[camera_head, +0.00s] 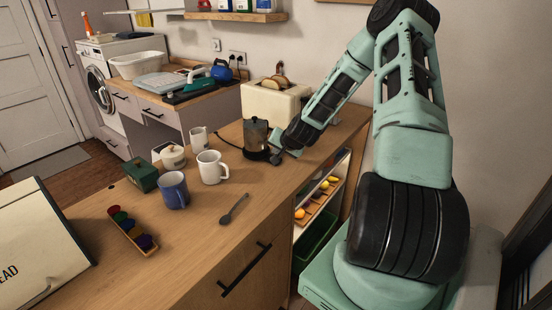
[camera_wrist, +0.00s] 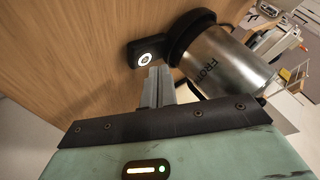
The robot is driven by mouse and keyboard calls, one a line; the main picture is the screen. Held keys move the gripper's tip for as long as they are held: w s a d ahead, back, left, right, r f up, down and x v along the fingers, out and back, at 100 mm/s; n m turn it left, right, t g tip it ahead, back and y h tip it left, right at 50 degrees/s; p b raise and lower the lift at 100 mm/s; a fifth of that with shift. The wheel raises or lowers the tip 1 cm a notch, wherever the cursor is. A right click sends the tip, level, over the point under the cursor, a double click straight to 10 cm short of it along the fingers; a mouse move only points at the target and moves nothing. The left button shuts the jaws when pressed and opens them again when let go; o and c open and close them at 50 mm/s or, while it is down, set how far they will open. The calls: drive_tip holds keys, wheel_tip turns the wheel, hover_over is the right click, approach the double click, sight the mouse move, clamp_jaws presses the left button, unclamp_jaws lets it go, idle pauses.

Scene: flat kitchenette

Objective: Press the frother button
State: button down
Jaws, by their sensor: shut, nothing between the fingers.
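The frother (camera_head: 256,135) stands on the wooden counter, in front of the toaster in the head view. In the wrist view the frother (camera_wrist: 222,65) is a metal cylinder with dark lettering on a black base. A round white-ringed button (camera_wrist: 144,59) sits on a black tab sticking out from that base. My gripper (camera_wrist: 155,72) is shut and empty. Its fingertips are close to the button, just below it in the wrist view; I cannot tell whether they touch it. In the head view my gripper (camera_head: 278,157) is beside the frother's base, partly hidden by my wrist.
A cream toaster (camera_head: 272,103) stands behind the frother. A white mug (camera_head: 211,168), a blue mug (camera_head: 174,190) and a small white pitcher (camera_head: 199,140) stand to its left. A spoon (camera_head: 234,208) lies nearer the counter's front. An open shelf compartment (camera_head: 322,190) is below.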

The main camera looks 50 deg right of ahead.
drive_tip(key=shift+r+p, duration=1.8)
drive_tip(key=shift+r, duration=0.75)
